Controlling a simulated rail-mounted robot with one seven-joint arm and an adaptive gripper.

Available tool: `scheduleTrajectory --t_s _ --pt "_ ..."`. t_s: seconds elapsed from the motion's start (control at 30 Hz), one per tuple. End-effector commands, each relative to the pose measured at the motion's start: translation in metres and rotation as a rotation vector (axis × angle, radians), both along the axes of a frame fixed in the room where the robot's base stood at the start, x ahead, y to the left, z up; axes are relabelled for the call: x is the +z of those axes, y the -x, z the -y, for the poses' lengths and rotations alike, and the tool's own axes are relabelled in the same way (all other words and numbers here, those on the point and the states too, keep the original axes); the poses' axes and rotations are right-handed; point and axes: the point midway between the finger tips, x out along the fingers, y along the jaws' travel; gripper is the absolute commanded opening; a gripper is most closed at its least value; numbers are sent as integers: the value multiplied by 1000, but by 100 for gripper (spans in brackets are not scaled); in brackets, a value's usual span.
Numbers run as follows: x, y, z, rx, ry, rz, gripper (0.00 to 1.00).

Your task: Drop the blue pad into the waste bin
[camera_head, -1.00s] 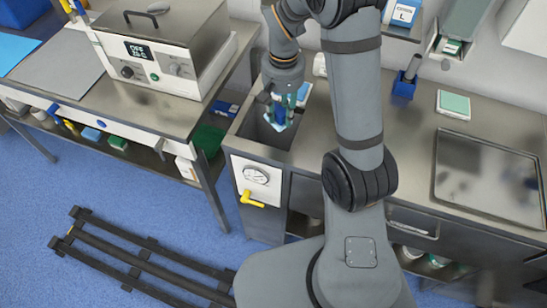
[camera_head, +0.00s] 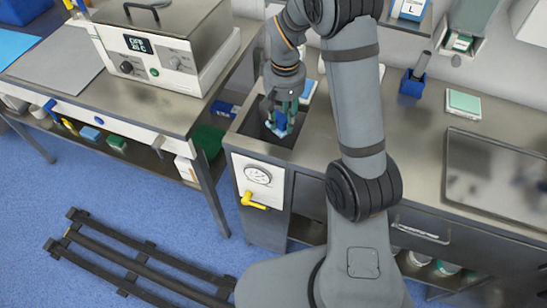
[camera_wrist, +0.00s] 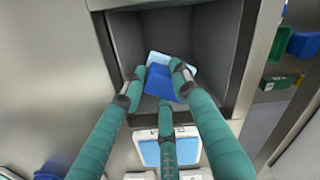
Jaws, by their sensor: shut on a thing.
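My gripper (camera_head: 281,119) has green fingers and points down at the bin opening. It is shut on the blue pad (camera_wrist: 162,84), which has a dark blue face and a pale blue part. The pad also shows in the head view (camera_head: 280,125), partly hidden by the fingers. The waste bin (camera_wrist: 211,50) is a square, grey-walled opening set into the steel counter. In the wrist view the pad appears within the opening's outline, near its front edge. How deep the pad sits is hard to tell.
A blue-and-white pack (camera_wrist: 170,152) lies on the counter beside the opening. A boxy appliance with a display (camera_head: 165,50) stands on the left table. A steel tray (camera_head: 495,180) and a green-topped pack (camera_head: 463,104) lie on the right counter.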

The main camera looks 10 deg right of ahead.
Motion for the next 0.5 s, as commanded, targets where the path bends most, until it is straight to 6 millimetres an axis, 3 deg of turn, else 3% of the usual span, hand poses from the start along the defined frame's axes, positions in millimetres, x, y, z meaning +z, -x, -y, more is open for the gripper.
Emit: scheduleTrajectory --t_s 0.07,0.1,0.5 --pt "1 0 0 0 0 0 0" --pt "1 0 0 0 0 0 30" --pt "1 0 0 0 0 0 51"
